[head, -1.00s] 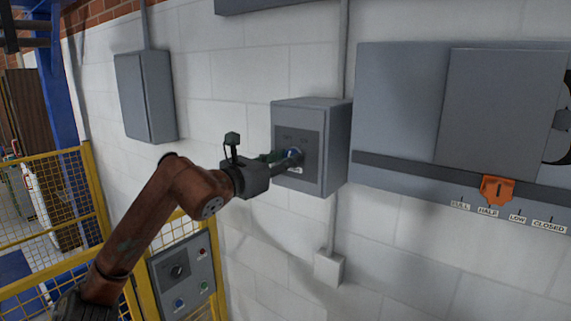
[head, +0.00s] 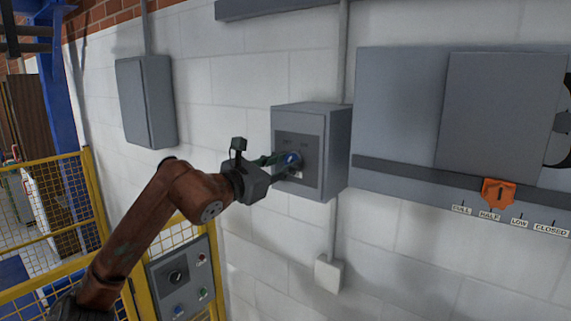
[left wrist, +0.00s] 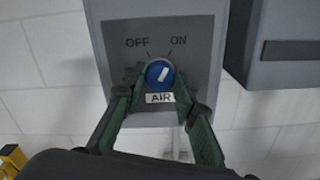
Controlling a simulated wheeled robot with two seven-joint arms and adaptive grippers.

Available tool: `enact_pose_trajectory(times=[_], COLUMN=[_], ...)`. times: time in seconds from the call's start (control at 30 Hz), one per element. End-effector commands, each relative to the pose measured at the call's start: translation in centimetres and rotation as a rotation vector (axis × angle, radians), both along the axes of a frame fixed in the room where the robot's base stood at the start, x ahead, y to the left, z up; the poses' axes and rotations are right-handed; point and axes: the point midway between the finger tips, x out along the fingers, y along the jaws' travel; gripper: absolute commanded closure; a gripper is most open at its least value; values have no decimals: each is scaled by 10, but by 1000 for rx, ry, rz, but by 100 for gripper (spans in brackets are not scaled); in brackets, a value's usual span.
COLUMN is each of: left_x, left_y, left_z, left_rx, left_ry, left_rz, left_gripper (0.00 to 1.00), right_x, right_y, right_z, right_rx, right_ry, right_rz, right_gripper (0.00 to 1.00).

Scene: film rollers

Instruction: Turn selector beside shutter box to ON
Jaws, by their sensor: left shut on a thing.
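The selector is a round blue knob (left wrist: 160,73) with a white pointer mark, on the dark panel of a grey box (head: 335,150) beside the shutter box (head: 400,110). In the left wrist view, OFF is printed at upper left, ON at upper right and AIR below. The white mark leans to the upper right, toward the ON side. My left gripper (left wrist: 158,82) is shut on the knob, with a green-padded finger on either side; it also shows in the head view (head: 287,163). The fingers cover part of the knob's rim. My right gripper is out of view.
An orange slider (head: 498,193) sits on the shutter box near the HALF label. A lower panel (head: 180,277) with a black knob and buttons is below my left arm, by a yellow mesh fence (head: 55,215). A grey cabinet (head: 146,100) hangs at left.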

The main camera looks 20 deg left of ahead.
Motion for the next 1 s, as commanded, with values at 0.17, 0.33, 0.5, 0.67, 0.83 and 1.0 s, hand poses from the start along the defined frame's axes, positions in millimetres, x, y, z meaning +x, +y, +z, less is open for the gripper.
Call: enact_pose_trajectory(times=[0.17,0.33,0.5,0.67,0.83,1.0], left_x=[0,0,0,-9,-37,-71], left_y=[0,0,0,4,15,27], left_z=[0,0,0,0,0,-1], left_rx=[1,0,0,0,2,4], left_ry=[-1,0,0,-1,-3,-1], left_rz=[1,1,0,0,3,3], left_gripper=[62,56,56,56,56,56], right_x=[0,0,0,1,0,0], right_y=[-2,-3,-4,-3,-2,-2], right_z=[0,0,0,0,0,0], right_rx=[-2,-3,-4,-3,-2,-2], right_ry=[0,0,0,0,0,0], right_rz=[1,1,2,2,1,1], right_gripper=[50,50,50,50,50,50])
